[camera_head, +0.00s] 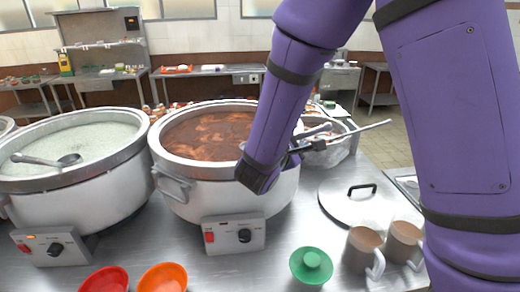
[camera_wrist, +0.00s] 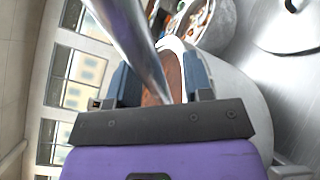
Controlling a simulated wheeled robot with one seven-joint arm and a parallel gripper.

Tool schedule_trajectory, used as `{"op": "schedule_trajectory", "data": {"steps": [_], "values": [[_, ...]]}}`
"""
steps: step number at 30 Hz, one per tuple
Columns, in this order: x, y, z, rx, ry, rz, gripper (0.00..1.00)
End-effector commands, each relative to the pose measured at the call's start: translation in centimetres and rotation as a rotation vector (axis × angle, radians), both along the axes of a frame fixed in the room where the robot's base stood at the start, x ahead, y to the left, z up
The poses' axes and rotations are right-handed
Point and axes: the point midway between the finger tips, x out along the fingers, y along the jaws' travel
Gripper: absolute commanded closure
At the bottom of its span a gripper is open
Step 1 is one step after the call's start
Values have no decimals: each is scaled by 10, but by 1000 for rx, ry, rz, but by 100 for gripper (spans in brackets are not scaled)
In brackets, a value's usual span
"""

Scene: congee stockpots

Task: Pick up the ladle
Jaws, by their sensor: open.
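A ladle (camera_head: 60,160) lies across the white congee in the left stockpot (camera_head: 70,181), its handle pointing left. A second metal handle, seemingly a ladle's (camera_head: 365,129), sticks out to the right beyond the brown stockpot. It also shows as a thick shiny rod in the wrist view (camera_wrist: 138,38). My gripper (camera_head: 312,141) is over the right rim of the brown stockpot (camera_head: 225,187). In the wrist view my gripper (camera_wrist: 161,82) is open, and the rod runs between its two fingers. The bowl end of this rod is hidden.
A bowl with food (camera_head: 330,150) stands behind my gripper. The pot rims stand high around my gripper.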

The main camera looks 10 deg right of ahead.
Motion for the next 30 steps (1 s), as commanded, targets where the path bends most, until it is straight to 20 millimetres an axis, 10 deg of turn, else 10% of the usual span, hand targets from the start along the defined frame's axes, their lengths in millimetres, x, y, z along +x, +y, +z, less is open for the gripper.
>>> {"op": "schedule_trajectory", "data": {"steps": [10,17,30], "values": [[6,-7,0,1,-1,0,54],[6,-7,0,1,-1,0,100],[6,-7,3,2,-3,-1,100]]}}
